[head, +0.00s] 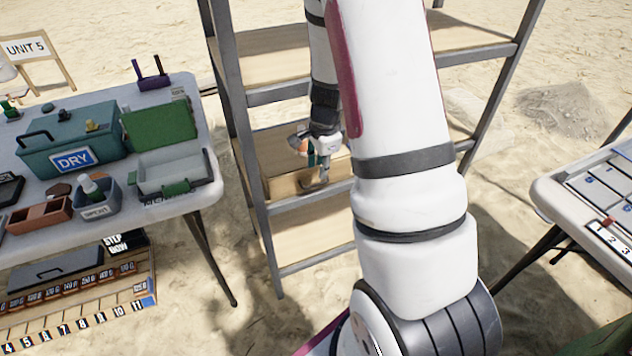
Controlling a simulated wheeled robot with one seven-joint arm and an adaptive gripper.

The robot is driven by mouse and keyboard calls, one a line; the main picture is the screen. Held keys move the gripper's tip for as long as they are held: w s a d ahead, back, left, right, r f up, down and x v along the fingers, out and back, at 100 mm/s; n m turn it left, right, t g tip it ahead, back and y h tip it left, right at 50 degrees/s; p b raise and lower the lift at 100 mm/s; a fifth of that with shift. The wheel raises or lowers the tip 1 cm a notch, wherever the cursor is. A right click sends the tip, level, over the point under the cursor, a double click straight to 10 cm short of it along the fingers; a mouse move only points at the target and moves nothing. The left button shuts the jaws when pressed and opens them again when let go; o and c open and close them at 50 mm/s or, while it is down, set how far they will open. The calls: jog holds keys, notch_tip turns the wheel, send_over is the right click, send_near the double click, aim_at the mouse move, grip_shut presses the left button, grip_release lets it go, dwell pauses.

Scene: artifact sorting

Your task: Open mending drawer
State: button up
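A light wooden drawer box (284,184) sits on a middle shelf of the metal-framed shelving unit. It is probably the mending drawer, but I can read no label on it. A dark handle shows low on its front. My gripper (322,180) is at the drawer's front, close to that handle. My arm hides the drawer's right part. Small items, one orange and one teal, show above the drawer's rim. The fingers are too small to tell whether they are open or shut, or whether they touch the handle.
The shelving frame's grey posts (252,185) stand close around my arm. A white table (190,203) at left holds a teal DRY box (62,150), a tray (172,172) and small bins. Another table (548,190) stands at right. Sandy ground lies between.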

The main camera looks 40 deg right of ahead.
aim_at(317, 184)
jog(key=f, duration=0.2)
jog(key=f+b, duration=0.1)
jog(key=f, duration=0.1)
jog(key=w+f, duration=0.1)
jog(key=f, duration=0.1)
jog(key=shift+d+f, duration=0.15)
jog(key=shift+f, duration=0.05)
grip_shut()
